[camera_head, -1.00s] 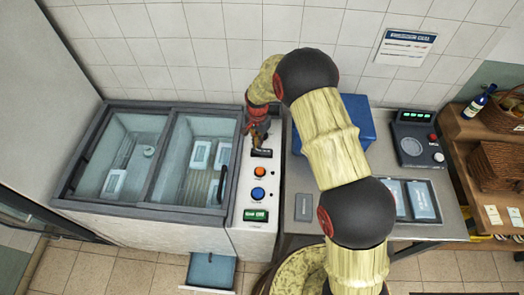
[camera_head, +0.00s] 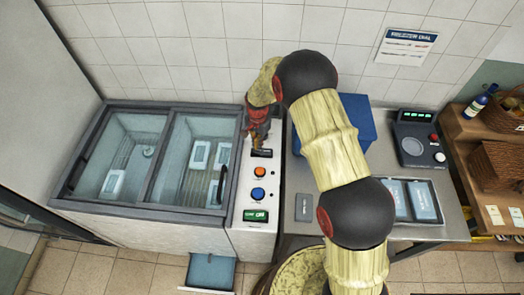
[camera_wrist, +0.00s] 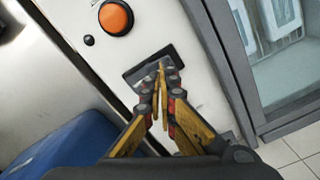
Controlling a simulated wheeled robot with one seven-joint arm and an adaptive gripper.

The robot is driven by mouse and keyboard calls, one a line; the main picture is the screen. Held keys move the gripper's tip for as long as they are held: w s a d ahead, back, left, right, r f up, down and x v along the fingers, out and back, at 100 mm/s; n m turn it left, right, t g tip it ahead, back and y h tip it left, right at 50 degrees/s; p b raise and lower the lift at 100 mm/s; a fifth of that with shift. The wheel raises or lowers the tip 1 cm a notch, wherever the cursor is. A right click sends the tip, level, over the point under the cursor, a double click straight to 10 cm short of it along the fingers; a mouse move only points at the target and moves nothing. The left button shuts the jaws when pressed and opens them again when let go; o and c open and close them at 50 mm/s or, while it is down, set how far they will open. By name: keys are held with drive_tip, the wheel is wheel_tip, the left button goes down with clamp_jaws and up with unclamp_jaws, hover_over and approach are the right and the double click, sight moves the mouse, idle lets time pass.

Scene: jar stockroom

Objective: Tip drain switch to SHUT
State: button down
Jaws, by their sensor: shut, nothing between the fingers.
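The drain switch appears to be the dark rectangular rocker (camera_wrist: 150,66) set in the white control panel. In the head view it is the small black piece (camera_head: 262,153) near the panel's upper end. My gripper (camera_wrist: 161,68) is shut with nothing between its fingers. Its fingertips overlap the rocker in the wrist view, though I cannot tell whether they press on it. In the head view my gripper (camera_head: 256,145) points down just above the rocker. The fingers cover part of the rocker, and I cannot read its marks or which way it is tipped.
An orange button (camera_wrist: 116,17) and a blue button (camera_head: 258,194) sit on the same panel, with a green display (camera_head: 256,215) below. A two-basin glass-topped tank (camera_head: 150,212) lies left. A blue box (camera_head: 358,120) stands right, behind my arm.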

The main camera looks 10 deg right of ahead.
drive_tip(key=shift+f+b, duration=0.55)
drive_tip(key=shift+f, duration=0.45)
idle(0.4)
drive_tip(key=shift+r+p, duration=1.7)
drive_tip(key=shift+r, duration=1.85)
